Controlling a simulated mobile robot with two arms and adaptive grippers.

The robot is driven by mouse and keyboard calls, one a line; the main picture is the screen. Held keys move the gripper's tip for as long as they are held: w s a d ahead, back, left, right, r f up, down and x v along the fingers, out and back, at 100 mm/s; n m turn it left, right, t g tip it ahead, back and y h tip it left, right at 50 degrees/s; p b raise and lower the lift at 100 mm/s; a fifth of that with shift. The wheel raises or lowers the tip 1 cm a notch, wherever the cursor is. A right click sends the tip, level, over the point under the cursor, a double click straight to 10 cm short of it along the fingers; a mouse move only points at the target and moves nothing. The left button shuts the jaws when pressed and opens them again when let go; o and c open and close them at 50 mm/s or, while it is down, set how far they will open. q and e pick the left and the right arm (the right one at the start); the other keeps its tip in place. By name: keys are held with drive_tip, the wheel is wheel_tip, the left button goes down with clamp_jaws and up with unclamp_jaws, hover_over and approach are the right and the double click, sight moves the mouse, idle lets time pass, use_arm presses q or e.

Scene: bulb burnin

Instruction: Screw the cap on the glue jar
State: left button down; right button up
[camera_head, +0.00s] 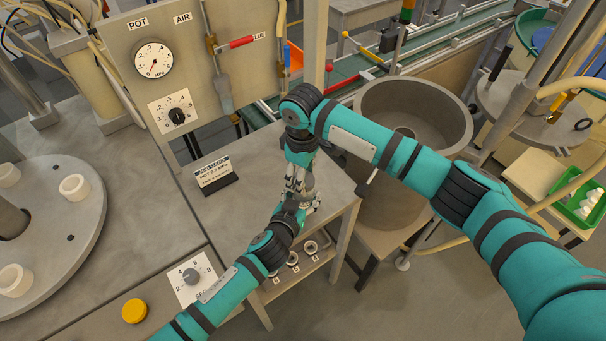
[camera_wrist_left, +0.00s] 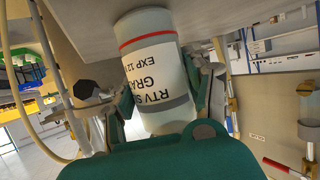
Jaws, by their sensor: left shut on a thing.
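The glue jar (camera_wrist_left: 158,62) is a white cylinder with a red band and black print, shown upside down in the left wrist view. My left gripper (camera_wrist_left: 163,92) is shut around its side, one finger on each side. The jar's grey part (camera_wrist_left: 165,117) shows below the label; I cannot tell whether this is the cap. In the head view my left gripper (camera_head: 297,208) is over the small table, directly below my right gripper (camera_head: 297,182), which points down. The two grippers hide most of the jar there. The right gripper's fingers are too small and covered to read.
A job card (camera_head: 215,175) stands on the grey table (camera_head: 255,170), left of the grippers. A panel with gauges (camera_head: 153,60) rises behind it. A large grey pot (camera_head: 415,105) stands to the right. Several small rings (camera_head: 292,258) sit on a lower shelf.

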drive_tip(key=m, duration=0.7)
drive_tip(key=shift+a+m, duration=0.1)
drive_tip(key=shift+m, duration=0.2)
drive_tip(key=m, duration=0.5)
drive_tip(key=shift+f, duration=0.1)
drive_tip(key=m, duration=0.2)
drive_tip(key=shift+m, duration=0.4)
drive_tip(key=m, duration=0.7)
drive_tip(key=shift+m, duration=0.4)
drive_tip(key=m, duration=0.4)
drive_tip(key=shift+d+m, duration=0.2)
drive_tip(key=shift+m, duration=0.2)
drive_tip(key=shift+w, duration=0.1)
drive_tip(key=o, duration=0.8)
drive_tip(key=shift+c, duration=0.2)
